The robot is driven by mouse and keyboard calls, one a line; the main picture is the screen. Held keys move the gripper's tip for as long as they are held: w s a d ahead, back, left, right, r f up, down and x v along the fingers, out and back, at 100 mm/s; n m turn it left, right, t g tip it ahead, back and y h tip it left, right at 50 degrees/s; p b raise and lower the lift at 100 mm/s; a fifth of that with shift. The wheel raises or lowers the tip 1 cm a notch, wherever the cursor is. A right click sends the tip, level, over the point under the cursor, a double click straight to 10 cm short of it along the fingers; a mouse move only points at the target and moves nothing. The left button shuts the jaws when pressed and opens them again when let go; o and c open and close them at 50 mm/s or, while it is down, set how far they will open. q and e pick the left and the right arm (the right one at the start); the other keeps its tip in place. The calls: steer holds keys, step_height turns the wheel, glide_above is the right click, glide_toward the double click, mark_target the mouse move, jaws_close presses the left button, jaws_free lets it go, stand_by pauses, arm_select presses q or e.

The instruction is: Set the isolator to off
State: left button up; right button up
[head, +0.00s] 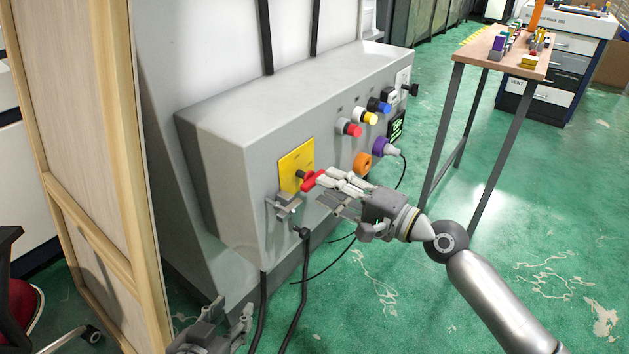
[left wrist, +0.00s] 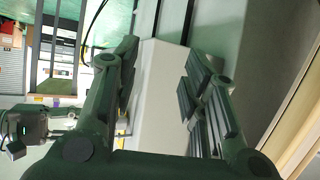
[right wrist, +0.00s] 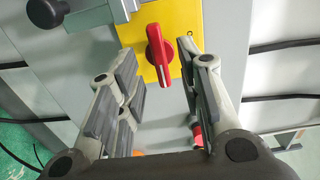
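The isolator is a red rotary handle (head: 310,181) on a yellow plate (head: 296,164) at the near end of the grey machine panel. In the right wrist view the red handle (right wrist: 160,55) lies lengthwise up the picture, slightly tilted, with a white mark on its lower end. An "O" is printed on the yellow plate (right wrist: 181,17) to its right. My right gripper (head: 328,190) is open in front of the handle. The handle appears between its fingertips (right wrist: 158,65), with gaps on both sides. My left gripper (head: 225,322) is open and empty, low beside the machine (left wrist: 160,62).
A grey latch (head: 285,205) sits just below the yellow plate. Red, yellow and blue buttons (head: 370,117), an orange ring (head: 362,163) and a purple connector (head: 384,147) are further along the panel. Black cables (head: 300,275) hang below. A wooden frame (head: 95,180) stands left.

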mark_target(315, 178)
arm_select(q)
steer(key=shift+w+d+r+t, duration=0.2)
steer(key=shift+w+r+t, duration=0.2)
steer(key=shift+r+t, duration=0.15)
arm_select(e)
steer(key=x, duration=0.5)
steer(key=shift+d, duration=0.1)
